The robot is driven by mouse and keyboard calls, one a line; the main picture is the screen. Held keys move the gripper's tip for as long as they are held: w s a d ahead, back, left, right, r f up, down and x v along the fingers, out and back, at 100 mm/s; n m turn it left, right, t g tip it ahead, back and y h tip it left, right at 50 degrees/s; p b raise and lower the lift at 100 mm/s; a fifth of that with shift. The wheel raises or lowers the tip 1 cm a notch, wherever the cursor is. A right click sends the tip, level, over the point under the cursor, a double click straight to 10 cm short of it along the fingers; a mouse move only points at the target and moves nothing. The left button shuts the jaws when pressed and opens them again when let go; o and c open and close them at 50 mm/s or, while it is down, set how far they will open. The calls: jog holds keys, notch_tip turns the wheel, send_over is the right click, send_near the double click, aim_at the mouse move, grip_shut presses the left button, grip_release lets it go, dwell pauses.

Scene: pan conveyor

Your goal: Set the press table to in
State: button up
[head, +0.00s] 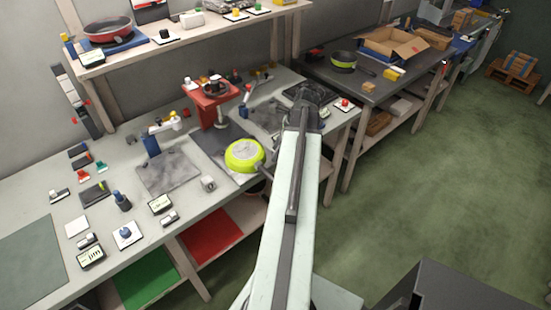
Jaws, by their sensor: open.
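The red press (210,97) stands on the long grey workbench, left of my arm. A dark flat plate (212,143) lies in front of it; I cannot tell whether this is the press table or where along its travel the table stands. A lime-green pan (244,155) lies at the plate's right side, its handle running toward my arm and partly hidden behind it. My gripper (312,97) is at the far end of my raised arm, to the right of the press, seen over the bench's right end. It is open, with nothing visible in it.
Small levers, buttons and switches are spread over the bench (30,200). A red pan (107,30) sits on the upper shelf. A second bench (395,92) behind holds another pan (343,60) and an open cardboard box (392,45).

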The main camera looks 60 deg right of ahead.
jog(key=shift+f, duration=0.1)
grip_shut()
dwell(1.4)
